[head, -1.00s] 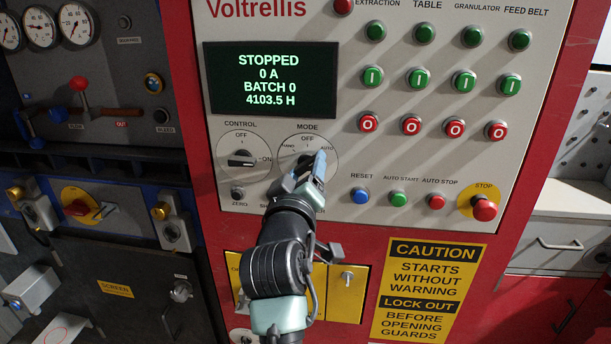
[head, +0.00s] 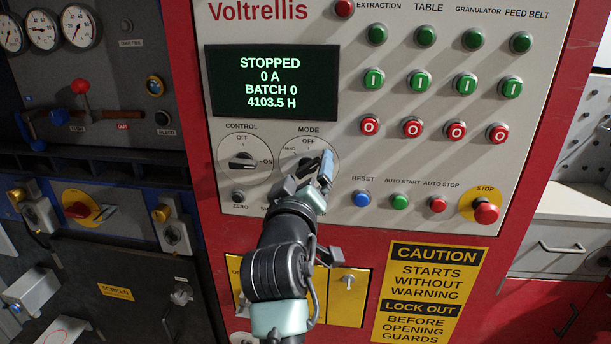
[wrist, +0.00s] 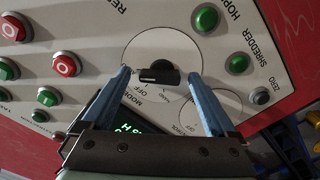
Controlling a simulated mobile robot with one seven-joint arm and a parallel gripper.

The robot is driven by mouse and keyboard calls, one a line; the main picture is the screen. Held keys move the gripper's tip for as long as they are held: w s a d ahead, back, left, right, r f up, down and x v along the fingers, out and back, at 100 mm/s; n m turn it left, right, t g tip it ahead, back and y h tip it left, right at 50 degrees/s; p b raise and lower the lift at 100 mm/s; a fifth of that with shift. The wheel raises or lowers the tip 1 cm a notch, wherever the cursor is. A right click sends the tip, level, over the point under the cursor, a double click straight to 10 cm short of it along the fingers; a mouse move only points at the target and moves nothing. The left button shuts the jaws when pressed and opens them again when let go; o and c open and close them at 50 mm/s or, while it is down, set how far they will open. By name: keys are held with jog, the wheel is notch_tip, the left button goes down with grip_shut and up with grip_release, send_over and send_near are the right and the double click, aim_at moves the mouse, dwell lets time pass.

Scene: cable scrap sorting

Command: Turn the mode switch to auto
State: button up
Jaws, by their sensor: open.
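The mode switch (wrist: 158,73) is a black knob on a round pale plate (wrist: 182,45) marked OFF, with side marks. My gripper (wrist: 161,76) is open, one finger on each side of the knob, with visible gaps in the wrist view. In the head view my gripper (head: 309,174) lies over the lower part of the mode plate (head: 322,143). A blue finger there covers the AUTO label, and the fingers hide much of the knob. I cannot tell clearly which mark the knob points to.
The control knob (head: 243,163) sits just left of the mode switch. Reset (head: 362,199), auto start (head: 400,202) and auto stop (head: 437,205) buttons and the red stop button (head: 486,212) lie to the right. The screen (head: 272,83) above reads STOPPED.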

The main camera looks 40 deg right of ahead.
jog(key=b+v, duration=0.3)
jog(key=v, duration=1)
jog(key=w+a+r+t+y, duration=0.2)
jog(key=a+r+t+y, duration=0.2)
jog(key=a+r+t, duration=0.65)
jog(key=s+a+r+n+t+y, duration=0.1)
jog(key=s+a+r+t+y, duration=0.1)
jog(key=a+r, duration=0.5)
jog(key=s+a+r+n+t+y, duration=0.1)
jog(key=s+a+r+t+y, duration=0.2)
jog(key=s+a+r+y, duration=0.2)
jog(key=a+r+y, duration=0.2)
jog(key=a+r, duration=0.1)
jog(key=shift+a+y, duration=0.2)
jog(key=shift+y, duration=0.1)
jog(key=shift+s, duration=0.1)
